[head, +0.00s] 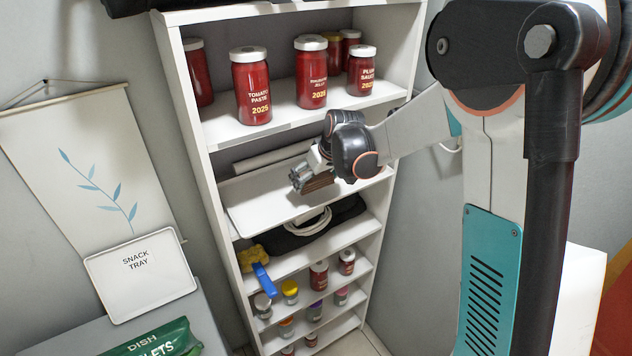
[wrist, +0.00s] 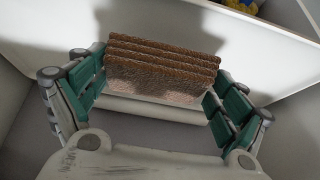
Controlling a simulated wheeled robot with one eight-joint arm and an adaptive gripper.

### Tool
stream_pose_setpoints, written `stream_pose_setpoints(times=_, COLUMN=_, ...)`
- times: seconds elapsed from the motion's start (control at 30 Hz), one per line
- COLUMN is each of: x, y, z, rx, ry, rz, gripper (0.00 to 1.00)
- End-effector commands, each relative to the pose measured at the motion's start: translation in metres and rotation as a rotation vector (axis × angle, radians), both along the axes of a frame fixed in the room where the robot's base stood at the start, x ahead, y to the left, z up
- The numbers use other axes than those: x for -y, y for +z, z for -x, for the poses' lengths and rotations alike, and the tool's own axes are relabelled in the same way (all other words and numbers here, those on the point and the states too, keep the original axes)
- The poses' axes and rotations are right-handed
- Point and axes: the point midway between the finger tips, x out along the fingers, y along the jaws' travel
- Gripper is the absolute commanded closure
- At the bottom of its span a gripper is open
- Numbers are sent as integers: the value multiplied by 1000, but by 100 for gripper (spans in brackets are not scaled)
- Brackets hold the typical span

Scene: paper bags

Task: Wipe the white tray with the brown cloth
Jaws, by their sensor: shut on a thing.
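The brown cloth (wrist: 160,72) is a folded, ribbed stack that shows in the wrist view between my two fingers. My gripper (wrist: 160,85) is shut on it from both sides. In the head view my gripper (head: 312,180) reaches into the shelf unit and holds the cloth (head: 318,183) over the white tray. The white tray (head: 250,205) lies on a middle shelf, tilted in the picture, with a raised rim. It also shows in the wrist view (wrist: 262,52). I cannot tell whether the cloth touches the tray.
The shelf unit (head: 205,165) has red jars (head: 252,92) above.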

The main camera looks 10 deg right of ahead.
Motion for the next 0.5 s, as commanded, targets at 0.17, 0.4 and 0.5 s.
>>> stream_pose_setpoints(times=0.17, x=-3, y=19, z=-2, rx=0, ry=0, rz=0, gripper=31)
stream_pose_setpoints(times=0.4, x=-6, y=39, z=-5, rx=0, ry=-2, rz=-1, gripper=31)
stream_pose_setpoints(times=0.5, x=-7, y=42, z=-5, rx=0, ry=-2, rz=-1, gripper=31)
